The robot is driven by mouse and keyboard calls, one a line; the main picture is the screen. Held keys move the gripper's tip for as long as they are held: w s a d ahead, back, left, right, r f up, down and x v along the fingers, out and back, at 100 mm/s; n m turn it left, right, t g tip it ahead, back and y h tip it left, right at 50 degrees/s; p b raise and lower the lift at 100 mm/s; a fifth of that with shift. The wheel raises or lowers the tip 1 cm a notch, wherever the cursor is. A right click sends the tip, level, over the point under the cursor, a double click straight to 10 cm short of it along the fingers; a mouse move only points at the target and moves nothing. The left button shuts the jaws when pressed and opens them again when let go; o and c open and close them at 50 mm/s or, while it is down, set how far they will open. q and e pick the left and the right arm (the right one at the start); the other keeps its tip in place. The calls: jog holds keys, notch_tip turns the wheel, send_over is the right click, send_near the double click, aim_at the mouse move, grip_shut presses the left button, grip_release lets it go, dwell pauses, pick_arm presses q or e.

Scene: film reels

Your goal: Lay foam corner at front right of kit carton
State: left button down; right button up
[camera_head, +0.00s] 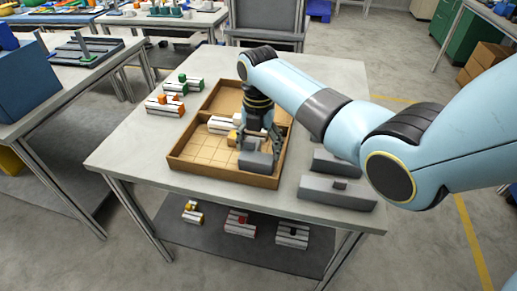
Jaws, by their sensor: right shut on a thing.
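The kit carton (222,178) is a shallow brown open box on the grey table, with a gridded floor. My right gripper (261,150) reaches down into its front right part, shut on a grey block, the foam corner (256,162). The block sits low, close to the front wall; whether it touches the floor I cannot tell. My left gripper is not in view.
Two more grey blocks (338,192) lie on the table right of the carton, partly under my right arm. Green and orange-topped pieces (165,106) stand at the table's left back. A lower shelf (205,238) holds several small parts. The table's front left is clear.

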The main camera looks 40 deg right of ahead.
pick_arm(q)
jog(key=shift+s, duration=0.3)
pick_arm(e)
jog(key=shift+f, duration=0.65)
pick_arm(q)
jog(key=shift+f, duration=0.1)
pick_arm(e)
jog(key=shift+f, duration=0.1)
jog(key=o, duration=1.1)
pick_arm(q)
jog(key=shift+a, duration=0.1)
pick_arm(e)
jog(key=shift+r, duration=0.35)
notch_tip(320, 180, up, 12)
jog(key=shift+f, duration=0.25)
jog(key=shift+f, duration=0.1)
